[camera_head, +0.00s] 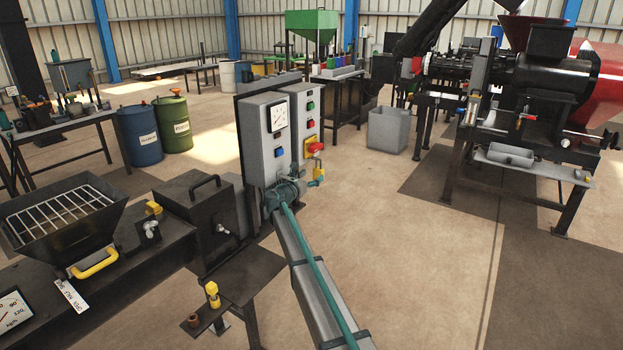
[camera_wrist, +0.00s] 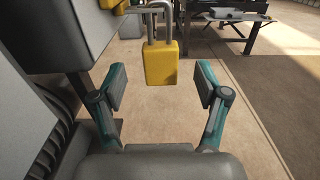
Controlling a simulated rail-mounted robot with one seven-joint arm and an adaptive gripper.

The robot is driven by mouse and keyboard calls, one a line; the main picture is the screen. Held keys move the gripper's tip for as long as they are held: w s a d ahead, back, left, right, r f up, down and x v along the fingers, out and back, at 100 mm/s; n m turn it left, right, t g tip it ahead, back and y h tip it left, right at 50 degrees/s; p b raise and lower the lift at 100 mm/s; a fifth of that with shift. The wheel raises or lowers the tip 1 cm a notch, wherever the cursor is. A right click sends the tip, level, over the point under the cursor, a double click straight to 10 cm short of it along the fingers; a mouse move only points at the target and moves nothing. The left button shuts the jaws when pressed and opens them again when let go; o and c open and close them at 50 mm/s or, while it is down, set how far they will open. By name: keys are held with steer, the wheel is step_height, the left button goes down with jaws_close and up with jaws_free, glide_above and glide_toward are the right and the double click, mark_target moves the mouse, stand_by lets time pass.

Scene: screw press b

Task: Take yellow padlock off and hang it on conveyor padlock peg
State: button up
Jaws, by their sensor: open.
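A yellow padlock (camera_head: 319,176) hangs by its grey shackle at the lower right side of the grey control box, just below the red and yellow switch (camera_head: 314,147). In the wrist view the padlock (camera_wrist: 161,65) shows ahead, between and beyond the two fingertips. My gripper (camera_wrist: 157,88) is open, with a finger on each side and a gap to the padlock body. In the head view my gripper (camera_head: 286,193) is beside the box, left of the padlock. I cannot make out a padlock peg with certainty.
The grey control box (camera_head: 265,140) with a gauge and buttons stands close on the left of my gripper. A small dark table (camera_head: 235,290) holds another yellow item (camera_head: 212,294). A grey bin (camera_head: 388,130) stands behind. Open floor lies to the right.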

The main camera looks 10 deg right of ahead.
mark_target(317, 173)
steer(key=shift+p+x, duration=0.35)
steer(key=shift+x, duration=2.1)
steer(key=c, duration=1.2)
steer(key=o, duration=1.2)
